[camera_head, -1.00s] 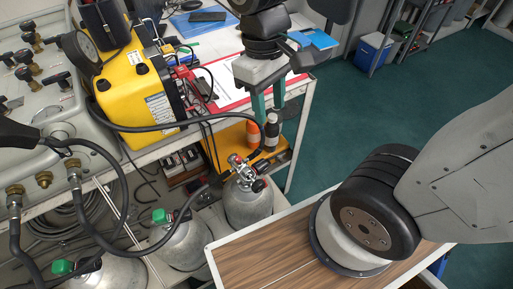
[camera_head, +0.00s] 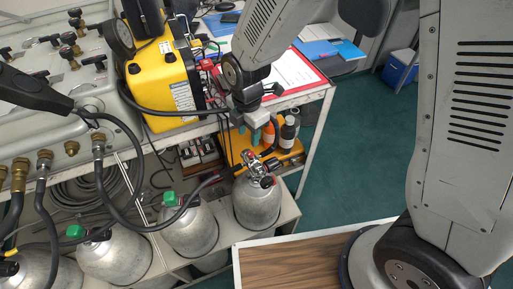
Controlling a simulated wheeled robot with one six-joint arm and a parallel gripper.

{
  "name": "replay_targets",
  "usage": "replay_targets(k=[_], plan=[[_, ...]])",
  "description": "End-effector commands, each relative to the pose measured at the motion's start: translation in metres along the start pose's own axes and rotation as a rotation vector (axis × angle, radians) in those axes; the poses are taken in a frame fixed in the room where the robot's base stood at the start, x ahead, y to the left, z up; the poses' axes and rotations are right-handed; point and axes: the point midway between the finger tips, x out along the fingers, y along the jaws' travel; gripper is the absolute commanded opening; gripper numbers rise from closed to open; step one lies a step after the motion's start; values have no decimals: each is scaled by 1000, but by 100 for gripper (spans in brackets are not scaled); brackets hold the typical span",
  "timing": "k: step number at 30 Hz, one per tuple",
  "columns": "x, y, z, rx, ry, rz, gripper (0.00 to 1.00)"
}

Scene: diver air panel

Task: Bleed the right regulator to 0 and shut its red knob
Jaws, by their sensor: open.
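The right silver cylinder (camera_head: 257,208) stands upright on the low shelf. A black hose runs from the regulator to the left. My gripper (camera_head: 262,146) points down just above and behind the regulator, apart from it as far as I can tell. It is open and holds nothing; its teal fingers are partly hidden by my wrist and blend with the bottles behind. No gauge reading is legible.
Cylinders with green knobs (camera_head: 169,198) stand to the left. A yellow case (camera_head: 160,85) and a grey panel with valves (camera_head: 60,100) lie behind. Orange and dark bottles (camera_head: 287,130) stand near my gripper. A wood-topped surface (camera_head: 290,262) is at the front. Green floor is clear at right.

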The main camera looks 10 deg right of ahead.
Motion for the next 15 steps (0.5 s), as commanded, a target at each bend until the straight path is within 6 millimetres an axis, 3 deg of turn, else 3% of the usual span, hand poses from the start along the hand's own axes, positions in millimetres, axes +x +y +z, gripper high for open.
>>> replay_targets(k=[9,15], plan=[[49,-2,3,6,1,-6,41],[70,-1,1,4,1,-4,41]])
